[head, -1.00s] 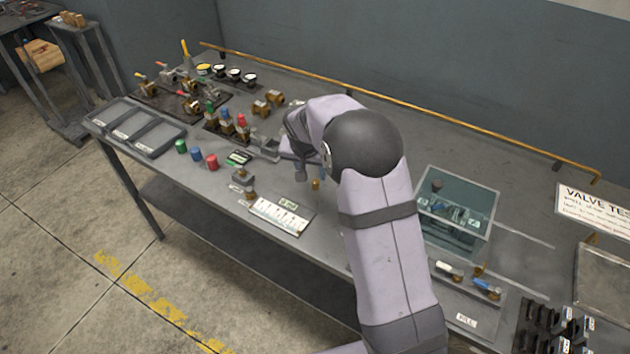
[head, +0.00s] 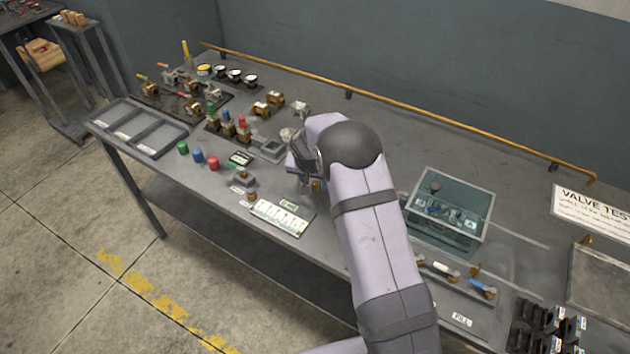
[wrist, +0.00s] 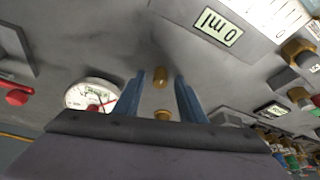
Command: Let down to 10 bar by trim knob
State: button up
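A small brass knob (wrist: 160,75) stands on the grey bench, between and beyond my fingertips in the wrist view. It also shows in the head view (head: 317,186), beside my gripper. A second brass piece (wrist: 163,115) shows nearer the gripper body. My gripper (wrist: 160,78) has two blue fingers, open with a clear gap and nothing held. In the head view my gripper (head: 305,181) is partly hidden by my wrist. A round white gauge (wrist: 92,95) with a red needle sits left of the fingers; its reading is too small to tell.
Red, blue and green caps (head: 198,156) stand near the front edge, beside grey trays (head: 134,128). A labelled white strip (head: 279,217) lies in front of my gripper. A clear box (head: 449,212) stands right of my arm. A brass rail (head: 400,112) runs along the back.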

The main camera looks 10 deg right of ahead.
jog(key=shift+c, duration=0.2)
grip_shut()
jog(key=b, duration=0.3)
jog(key=shift+f+m, duration=0.35)
jog(key=shift+m, duration=0.05)
jog(key=shift+a+r+m+h+b, duration=0.1)
jog(key=shift+m+h+b, duration=0.25)
jog(key=shift+b, duration=0.6)
jog(key=shift+r, duration=0.25)
jog(key=shift+o, duration=0.2)
grip_release()
